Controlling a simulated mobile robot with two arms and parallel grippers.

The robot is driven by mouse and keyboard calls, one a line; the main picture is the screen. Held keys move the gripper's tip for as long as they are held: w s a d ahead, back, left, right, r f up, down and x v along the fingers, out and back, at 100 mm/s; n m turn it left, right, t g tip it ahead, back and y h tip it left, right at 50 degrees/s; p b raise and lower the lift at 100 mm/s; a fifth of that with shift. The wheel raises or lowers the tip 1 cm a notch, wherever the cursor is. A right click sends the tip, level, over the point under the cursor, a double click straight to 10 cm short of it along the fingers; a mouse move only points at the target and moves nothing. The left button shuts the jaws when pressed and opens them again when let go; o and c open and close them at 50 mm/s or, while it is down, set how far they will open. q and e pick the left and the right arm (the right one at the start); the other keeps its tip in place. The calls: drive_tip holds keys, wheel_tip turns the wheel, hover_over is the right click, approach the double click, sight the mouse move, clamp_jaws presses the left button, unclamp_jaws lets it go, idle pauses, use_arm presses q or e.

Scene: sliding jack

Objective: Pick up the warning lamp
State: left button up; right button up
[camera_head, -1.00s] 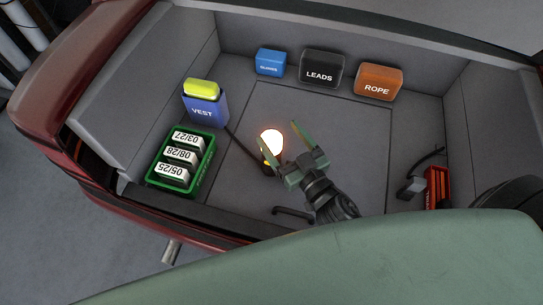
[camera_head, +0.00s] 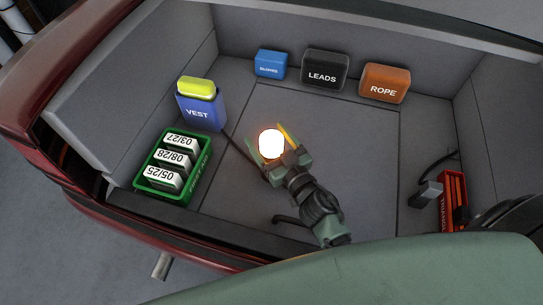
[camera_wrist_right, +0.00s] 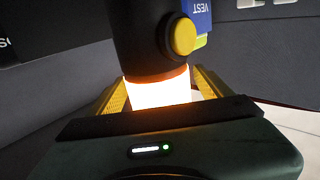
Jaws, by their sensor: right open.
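The warning lamp (camera_head: 271,142) glows bright white-orange on the trunk floor, left of the picture's middle. My right gripper (camera_head: 269,141) is open, with one finger on each side of the glowing part in the head view. In the right wrist view the lamp shows a dark body with a yellow button (camera_wrist_right: 184,37) and a glowing band (camera_wrist_right: 158,92) between my two yellow-padded fingers. I cannot tell whether the fingers touch it. My left gripper is not in view.
A green crate (camera_head: 194,190) with dated white packs and a blue vest box (camera_head: 204,113) stand at left. Blue, black LEADS (camera_head: 323,77) and orange ROPE (camera_head: 384,90) boxes line the back. A red triangle box (camera_head: 453,200) is at right. The middle-right floor is clear.

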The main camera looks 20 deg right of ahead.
drive_tip(key=shift+w+a, duration=0.15)
drive_tip(key=shift+w, duration=0.5)
clamp_jaws()
drive_tip(key=shift+r, duration=0.15)
